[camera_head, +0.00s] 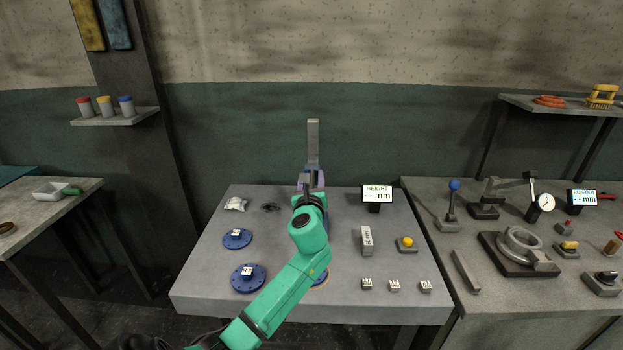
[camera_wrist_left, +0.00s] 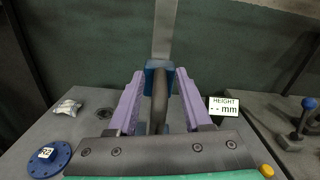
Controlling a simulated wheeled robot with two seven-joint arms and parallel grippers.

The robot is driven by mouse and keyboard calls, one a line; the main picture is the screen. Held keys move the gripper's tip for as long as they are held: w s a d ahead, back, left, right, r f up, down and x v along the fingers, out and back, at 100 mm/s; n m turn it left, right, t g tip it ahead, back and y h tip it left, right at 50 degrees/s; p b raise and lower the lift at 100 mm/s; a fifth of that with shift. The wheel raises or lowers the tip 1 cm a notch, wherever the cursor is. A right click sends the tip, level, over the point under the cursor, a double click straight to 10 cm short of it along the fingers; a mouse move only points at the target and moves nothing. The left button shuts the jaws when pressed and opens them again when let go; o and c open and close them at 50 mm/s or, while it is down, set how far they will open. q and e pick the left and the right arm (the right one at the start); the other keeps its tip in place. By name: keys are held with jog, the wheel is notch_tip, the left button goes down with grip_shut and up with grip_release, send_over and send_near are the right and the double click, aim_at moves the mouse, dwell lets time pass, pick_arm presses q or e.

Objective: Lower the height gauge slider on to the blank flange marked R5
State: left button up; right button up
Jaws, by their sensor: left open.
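The height gauge's grey column (camera_head: 313,145) rises at the back of the middle table. In the left wrist view its blue slider (camera_wrist_left: 151,66) sits on the column, with a dark grey bar in front of it. My left gripper (camera_head: 311,180) is open, its purple fingers either side of that bar with gaps visible. Two blue flanges with white labels lie left of my arm, a rear one (camera_head: 229,243) and a front one (camera_head: 240,286). My arm mostly hides another round piece and the gauge's base. My right gripper is not in view.
A height display (camera_head: 377,193) reads "-- mm". A 50 mm block (camera_head: 366,241), a yellow button (camera_head: 407,243) and small marked blocks (camera_head: 394,286) stand right of my arm. A crumpled pale packet (camera_head: 235,204) lies back left. The right table (camera_head: 455,205) is crowded with fixtures.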

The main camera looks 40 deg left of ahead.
pick_arm(q)
grip_shut()
dwell(1.4)
